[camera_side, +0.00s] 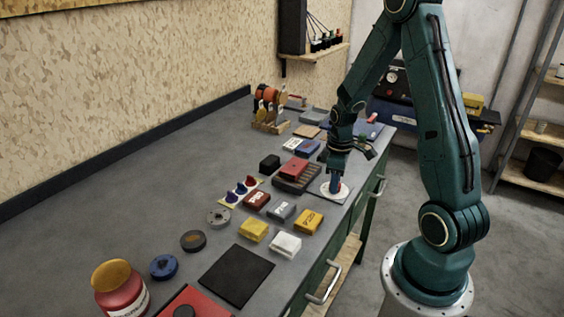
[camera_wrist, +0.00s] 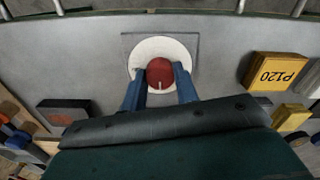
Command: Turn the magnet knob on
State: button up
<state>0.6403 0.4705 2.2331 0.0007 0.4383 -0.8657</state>
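The magnet knob (camera_wrist: 160,70) is a round red knob with a short pale mark pointing toward the bottom of the wrist view. It sits on a white round disc (camera_wrist: 152,45) on the grey bench. In the side view the white disc (camera_side: 343,194) lies near the bench's right edge, with the knob mostly hidden by the fingers. My gripper (camera_wrist: 160,72) points down, with one blue finger on each side of the knob. Both fingers appear to touch it. In the side view my gripper (camera_side: 336,184) is low over the disc.
A yellow P120 block (camera_wrist: 273,70) lies right of the disc in the wrist view. In the side view a dark tray with a red block (camera_side: 294,168) stands close left of my gripper. Several small boxes (camera_side: 257,199) and a black mat (camera_side: 236,275) lie nearer the camera.

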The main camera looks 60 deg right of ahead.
jog(key=shift+m, duration=0.3)
jog(key=m, duration=0.8)
jog(key=shift+m, duration=0.3)
jog(key=m, duration=0.4)
jog(key=shift+m, duration=2.5)
jog(key=o, duration=1)
